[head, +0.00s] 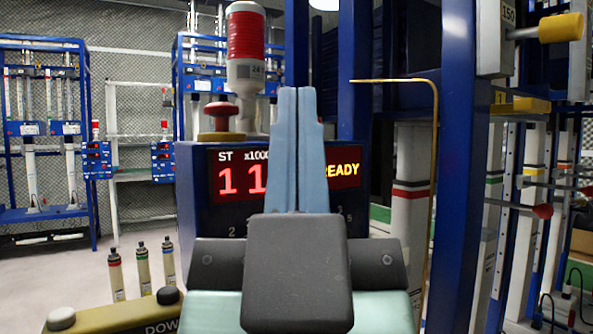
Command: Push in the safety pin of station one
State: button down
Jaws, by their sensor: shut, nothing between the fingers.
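My gripper (297,92) is in the middle of the head view, its two blue-grey fingers together and empty, pointing away from me. A yellow knob (562,27) on a metal rod sticks out of a grey block marked 150 at the upper right. It looks like a pin standing out from the block, but I cannot tell whether it is the safety pin of station one. Below it, a yellow plate marked 1 (500,99) is on the blue frame. My gripper is well left of both and touches neither.
A thin bent yellow tube (434,170) and blue post (463,180) stand to the right.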

aim_at(545, 210)
jog(key=l+z, duration=0.15)
jog(key=z, duration=0.85)
